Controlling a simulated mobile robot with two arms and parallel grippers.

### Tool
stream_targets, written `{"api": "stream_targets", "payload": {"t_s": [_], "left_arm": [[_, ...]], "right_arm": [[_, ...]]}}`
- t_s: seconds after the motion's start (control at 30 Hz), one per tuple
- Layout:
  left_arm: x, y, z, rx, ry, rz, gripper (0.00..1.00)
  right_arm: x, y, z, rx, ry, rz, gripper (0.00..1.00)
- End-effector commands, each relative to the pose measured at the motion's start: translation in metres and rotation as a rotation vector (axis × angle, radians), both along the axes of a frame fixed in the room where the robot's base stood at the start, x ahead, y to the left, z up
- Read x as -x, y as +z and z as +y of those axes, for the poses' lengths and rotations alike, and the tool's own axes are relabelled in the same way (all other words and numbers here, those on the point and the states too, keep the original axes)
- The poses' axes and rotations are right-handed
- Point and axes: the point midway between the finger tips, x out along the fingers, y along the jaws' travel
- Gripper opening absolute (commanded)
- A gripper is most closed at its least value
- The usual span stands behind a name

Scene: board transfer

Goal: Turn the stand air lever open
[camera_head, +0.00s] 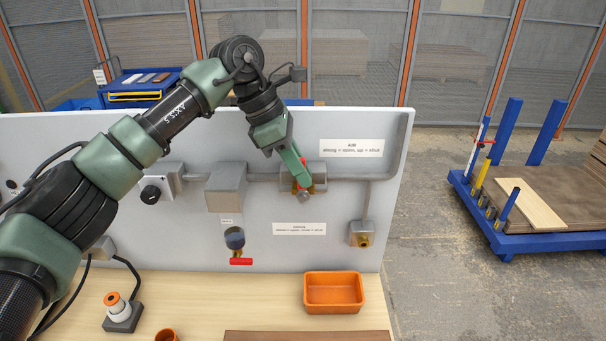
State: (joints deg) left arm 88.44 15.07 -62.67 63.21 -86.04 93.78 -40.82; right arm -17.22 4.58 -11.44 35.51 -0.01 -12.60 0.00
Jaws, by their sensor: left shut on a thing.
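The stand air lever (304,160) is a small red handle on the brass-coloured valve on the upright grey panel, left of a label that starts with AIR. My left gripper (300,178) reaches down to it from above and is shut on it. The fingers cover most of the lever, so I cannot tell its exact angle. The grey box and pipe of the valve (318,177) show behind the fingers. My right gripper is not in view.
A second red lever (241,262) sits below a dark round gauge (235,238). An orange bin (334,292) and an orange-topped button post (115,308) stand on the wooden bench. A blue cart with boards (535,205) is at right, with clear floor between.

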Motion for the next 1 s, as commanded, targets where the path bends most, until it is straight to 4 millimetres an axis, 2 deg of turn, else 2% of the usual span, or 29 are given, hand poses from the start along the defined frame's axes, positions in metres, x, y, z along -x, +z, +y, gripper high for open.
{"api": "stream_targets", "payload": {"t_s": [0.03,0.5,0.7,1.0], "left_arm": [[0.000,-0.008,0.003,0.027,0.002,0.003,0.00],[0.000,-0.015,0.023,0.364,0.002,0.003,0.00],[0.000,-0.016,0.029,0.473,0.000,0.002,0.00],[0.000,-0.015,0.033,0.547,0.000,0.002,0.00]], "right_arm": [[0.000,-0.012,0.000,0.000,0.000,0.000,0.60],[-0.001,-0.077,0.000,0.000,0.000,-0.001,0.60],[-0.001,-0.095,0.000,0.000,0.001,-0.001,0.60],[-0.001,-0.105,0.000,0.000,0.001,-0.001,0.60]]}}
